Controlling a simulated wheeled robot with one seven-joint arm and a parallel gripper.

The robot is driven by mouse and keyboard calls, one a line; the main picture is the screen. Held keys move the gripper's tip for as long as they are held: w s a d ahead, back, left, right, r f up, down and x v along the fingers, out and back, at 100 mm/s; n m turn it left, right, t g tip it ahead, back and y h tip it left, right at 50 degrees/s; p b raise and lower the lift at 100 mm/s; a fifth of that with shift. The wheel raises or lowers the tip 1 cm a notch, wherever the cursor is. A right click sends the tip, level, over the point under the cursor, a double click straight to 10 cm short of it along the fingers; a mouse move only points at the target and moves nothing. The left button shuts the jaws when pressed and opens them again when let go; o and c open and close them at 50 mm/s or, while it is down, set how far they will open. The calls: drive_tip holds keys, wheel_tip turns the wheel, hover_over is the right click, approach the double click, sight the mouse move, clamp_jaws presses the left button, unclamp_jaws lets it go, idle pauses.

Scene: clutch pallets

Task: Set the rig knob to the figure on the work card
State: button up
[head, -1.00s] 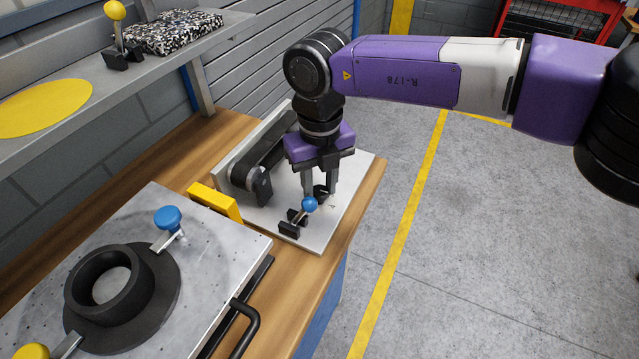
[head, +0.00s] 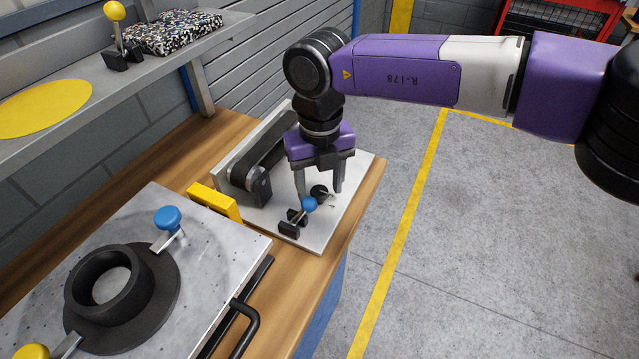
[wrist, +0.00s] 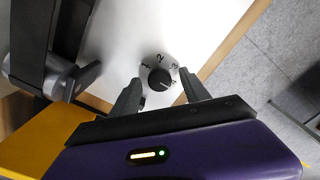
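The rig knob (head: 319,191) is small, round and black, on the pale rig plate (head: 338,212). In the wrist view the knob (wrist: 159,79) has the figures 1, 2, 3 and 4 around it. A small white mark on the knob appears to face the 4, but it is too small to be sure. My gripper (head: 319,194) is open, pointing down, with its fingers apart on either side of the knob; no contact can be made out. I cannot make out a work card or its figure in either view.
A blue-balled lever (head: 309,205) stands close beside the knob. A black arm-like mechanism (head: 262,170) and a yellow block (head: 215,202) lie to the left. A metal plate with a black ring (head: 108,285) fills the bench's near left. Open floor lies to the right.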

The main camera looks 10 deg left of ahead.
sight(319, 191)
drive_tip(key=shift+r+b, duration=0.3)
drive_tip(key=shift+r, duration=3.6)
